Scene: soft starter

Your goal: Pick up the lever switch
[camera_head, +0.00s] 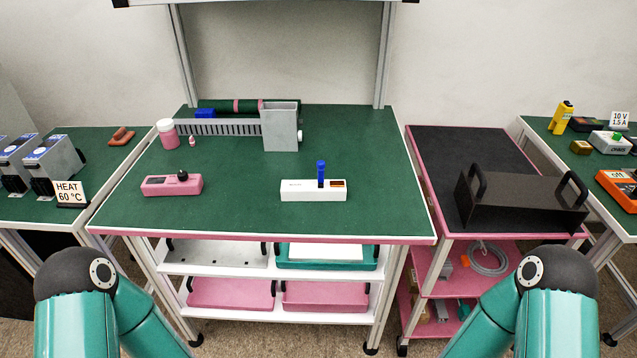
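A white box with an upright blue lever (313,196), which looks like the lever switch, sits on the green top of the middle workbench (240,215), near its front edge and right of centre. A small orange-brown window shows on its right end. A pink box with a black knob (172,185) lies on the same bench to the left, well apart from it. Only teal and black links of my two arms show at the bottom corners. Both grippers are out of view, and nothing touches the white box.
At the back of the bench stand a grey block with a slotted rail (281,128), a green cylinder and a pink jar (166,133). A black handled tray (522,200) is on the right cart. Side tables hold instruments. The bench around the white box is clear.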

